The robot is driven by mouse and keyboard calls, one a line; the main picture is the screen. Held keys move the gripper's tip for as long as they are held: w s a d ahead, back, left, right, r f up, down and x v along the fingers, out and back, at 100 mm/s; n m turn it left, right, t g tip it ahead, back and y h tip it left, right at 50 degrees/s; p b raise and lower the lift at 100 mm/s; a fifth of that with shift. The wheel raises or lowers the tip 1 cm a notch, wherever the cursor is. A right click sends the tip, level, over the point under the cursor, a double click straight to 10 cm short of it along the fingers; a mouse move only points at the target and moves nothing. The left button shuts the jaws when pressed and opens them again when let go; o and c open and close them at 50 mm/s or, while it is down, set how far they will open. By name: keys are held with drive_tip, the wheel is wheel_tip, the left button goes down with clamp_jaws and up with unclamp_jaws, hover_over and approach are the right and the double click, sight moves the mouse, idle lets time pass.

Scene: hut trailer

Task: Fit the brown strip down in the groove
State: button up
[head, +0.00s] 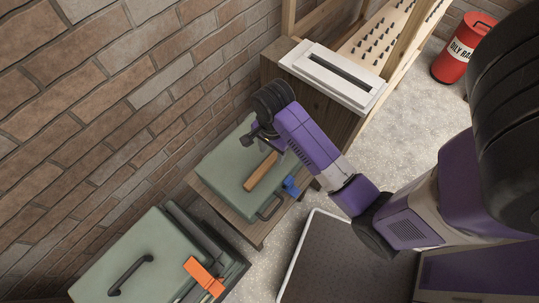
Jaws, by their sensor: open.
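The brown strip (262,171) lies at a slant on top of a green case (222,170) on a low wooden bench. A dark, narrow groove (343,72) runs along the top of a white block (309,67), which sits on a wooden cabinet at the back. The groove looks empty. My gripper (253,137) is open above the back part of the green case, close to the strip's upper end and apart from it. The fingertips are small and partly hidden by my wrist. I cannot tell their exact height over the case.
A blue object (291,187) is by the case's right edge, near its dark handle. Another green case (122,268) with an orange piece (204,275) stands at the front left. A brick wall (110,90) closes the left side. A red bin (464,48) stands at the back right.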

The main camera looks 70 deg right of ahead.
sight(270, 159)
drive_tip(key=f, duration=0.5)
drive_tip(key=shift+w+d, duration=0.1)
drive_tip(key=shift+w, duration=0.15)
drive_tip(key=shift+c, duration=0.4)
clamp_jaws()
